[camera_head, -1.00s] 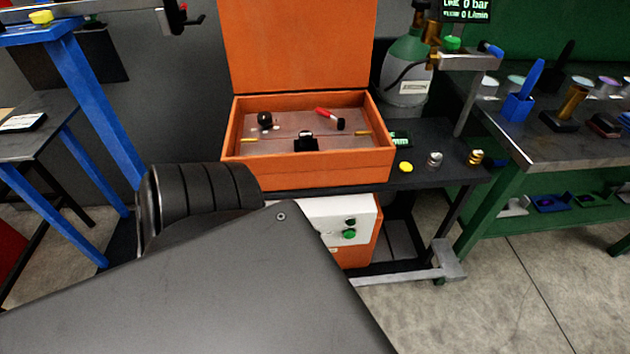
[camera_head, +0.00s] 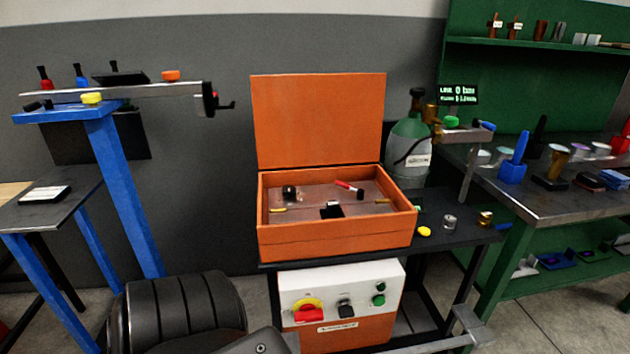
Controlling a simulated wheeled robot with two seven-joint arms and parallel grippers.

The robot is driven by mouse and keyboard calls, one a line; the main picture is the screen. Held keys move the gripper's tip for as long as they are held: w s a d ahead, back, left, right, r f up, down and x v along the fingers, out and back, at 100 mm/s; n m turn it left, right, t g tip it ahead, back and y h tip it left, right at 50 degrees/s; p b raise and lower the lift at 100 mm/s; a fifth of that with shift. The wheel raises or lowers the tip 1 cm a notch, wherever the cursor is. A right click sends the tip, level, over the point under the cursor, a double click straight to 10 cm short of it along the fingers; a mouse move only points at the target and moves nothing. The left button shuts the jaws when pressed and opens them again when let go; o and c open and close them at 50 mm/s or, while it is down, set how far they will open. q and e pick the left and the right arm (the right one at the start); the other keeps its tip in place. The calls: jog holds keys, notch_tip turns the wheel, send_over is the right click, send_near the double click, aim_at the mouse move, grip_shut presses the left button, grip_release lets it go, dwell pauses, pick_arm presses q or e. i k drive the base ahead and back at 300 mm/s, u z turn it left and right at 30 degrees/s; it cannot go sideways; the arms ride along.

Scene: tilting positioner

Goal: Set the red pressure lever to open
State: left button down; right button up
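A small lever with a red handle (camera_head: 347,185) and a dark end lies inside the open orange case (camera_head: 338,242), on its grey inner panel. The red handle slants up to the left. Its marking is too small to read, so I cannot tell whether its position means open or closed. A black knob (camera_head: 290,192) and a black block (camera_head: 332,210) sit on the same panel. Only black and grey links of my arm show at the bottom, in front of and below the case.
The case stands on a dark cart beside a gas cylinder (camera_head: 408,145) and a display (camera_head: 458,94) reading 0 bar. Below is a white-and-orange control box (camera_head: 375,328) with a red-and-yellow switch (camera_head: 308,310). A blue stand (camera_head: 130,200) is left, a green workbench (camera_head: 490,275) right.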

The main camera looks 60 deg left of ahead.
aim_at(344, 185)
jog(key=z, duration=0.6)
jog(key=i, duration=0.55)
jog(key=u, duration=1.55)
